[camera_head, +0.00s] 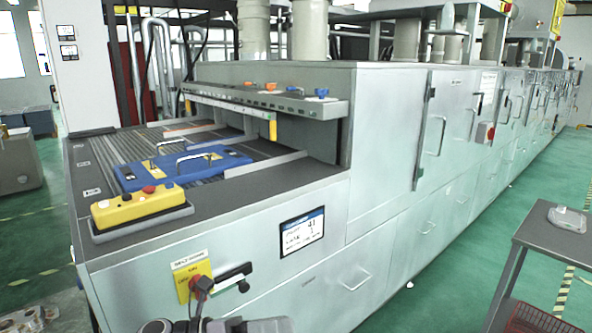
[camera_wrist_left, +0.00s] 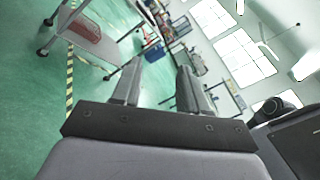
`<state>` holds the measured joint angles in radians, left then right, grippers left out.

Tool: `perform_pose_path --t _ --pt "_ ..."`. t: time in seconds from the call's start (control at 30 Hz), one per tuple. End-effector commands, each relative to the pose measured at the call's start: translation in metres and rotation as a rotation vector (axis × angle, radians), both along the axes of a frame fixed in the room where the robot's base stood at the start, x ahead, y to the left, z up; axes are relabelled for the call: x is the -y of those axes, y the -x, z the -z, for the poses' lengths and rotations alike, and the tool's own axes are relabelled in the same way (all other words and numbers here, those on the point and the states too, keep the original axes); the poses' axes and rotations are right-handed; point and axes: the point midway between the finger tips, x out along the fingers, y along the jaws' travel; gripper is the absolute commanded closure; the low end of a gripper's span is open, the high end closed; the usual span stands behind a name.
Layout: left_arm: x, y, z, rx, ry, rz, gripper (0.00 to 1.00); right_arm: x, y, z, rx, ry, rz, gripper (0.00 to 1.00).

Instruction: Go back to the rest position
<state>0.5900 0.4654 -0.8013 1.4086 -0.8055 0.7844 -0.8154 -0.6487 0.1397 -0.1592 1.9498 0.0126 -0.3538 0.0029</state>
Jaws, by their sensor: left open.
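My left gripper (camera_wrist_left: 160,70) shows in the left wrist view, with its two dark fingers apart and nothing between them. Beyond the fingers are the green floor and the far side of the room, so it is clear of any object. In the head view only grey parts of my own body show at the bottom edge, and no fingers can be made out there. My right gripper is not in view.
A long metal machine (camera_head: 390,130) fills the head view, with a yellow control box (camera_head: 137,207) and a blue fixture (camera_head: 183,166) on its near end. A red switch (camera_head: 201,284) juts from its front. A grey cart (camera_head: 550,237) stands right. Green floor lies between.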

Motion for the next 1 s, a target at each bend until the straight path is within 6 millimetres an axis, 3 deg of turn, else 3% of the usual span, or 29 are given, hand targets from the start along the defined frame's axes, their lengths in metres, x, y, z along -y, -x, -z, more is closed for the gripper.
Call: perform_pose_path --t 0.13,0.27,0.57,0.8,1.0 --pt "0.001 0.009 0.009 -0.298 0.235 -0.152 0.57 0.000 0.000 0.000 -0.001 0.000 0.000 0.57" --pt "-0.012 0.012 0.025 -0.568 0.428 -0.294 0.57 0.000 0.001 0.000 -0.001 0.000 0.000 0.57" --pt "-0.070 0.041 0.096 -1.211 0.864 -0.637 0.57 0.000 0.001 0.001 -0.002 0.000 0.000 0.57" --pt "-0.126 0.105 0.173 -1.693 1.208 -0.940 0.57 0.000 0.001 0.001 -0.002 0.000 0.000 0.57" --pt "-0.157 0.166 0.216 -1.962 1.431 -1.148 0.57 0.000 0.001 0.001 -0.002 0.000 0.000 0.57"
